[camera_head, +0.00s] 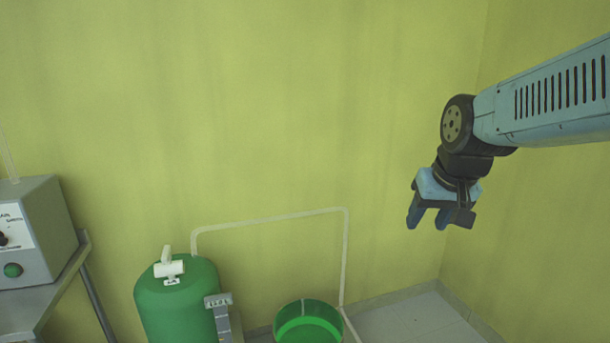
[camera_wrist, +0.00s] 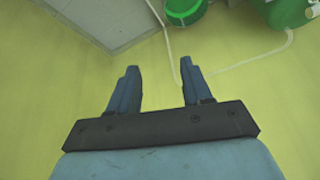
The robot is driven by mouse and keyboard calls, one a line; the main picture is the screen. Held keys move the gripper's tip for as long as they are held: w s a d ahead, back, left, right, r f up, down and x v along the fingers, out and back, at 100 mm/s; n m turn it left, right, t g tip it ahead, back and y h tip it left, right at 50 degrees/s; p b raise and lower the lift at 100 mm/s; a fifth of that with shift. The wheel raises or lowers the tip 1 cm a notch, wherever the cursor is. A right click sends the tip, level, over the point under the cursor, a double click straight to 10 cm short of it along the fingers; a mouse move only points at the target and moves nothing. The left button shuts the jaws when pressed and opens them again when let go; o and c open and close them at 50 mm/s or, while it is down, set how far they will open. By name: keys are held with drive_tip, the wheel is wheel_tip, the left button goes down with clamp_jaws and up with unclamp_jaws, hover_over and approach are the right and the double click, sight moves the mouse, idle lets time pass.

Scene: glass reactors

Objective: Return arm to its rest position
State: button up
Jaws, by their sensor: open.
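My gripper (camera_head: 428,218) hangs at the end of my blue arm on the right side of the head view, with its fingers pointing down. It is high above the floor, in front of the yellow wall. In the wrist view my gripper (camera_wrist: 158,82) shows two blue fingers spread apart with nothing between them. My gripper is open and empty and touches nothing that I can see.
A green tank (camera_head: 180,300) with a white valve and a green bucket (camera_head: 308,322) stand at the bottom. A pale pipe (camera_head: 270,217) runs along the wall (camera_head: 300,120). A grey control box (camera_head: 35,235) sits on a metal table (camera_head: 40,295) at left. Tiled floor (camera_head: 415,318) lies clear below my gripper.

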drive_tip(key=s+r, duration=0.1)
drive_tip(key=s, duration=0.7)
drive_tip(key=shift+s+d+r+t, duration=0.25)
drive_tip(key=shift+s+d+t, duration=0.05)
drive_tip(key=shift+s, duration=0.05)
idle(1.6)
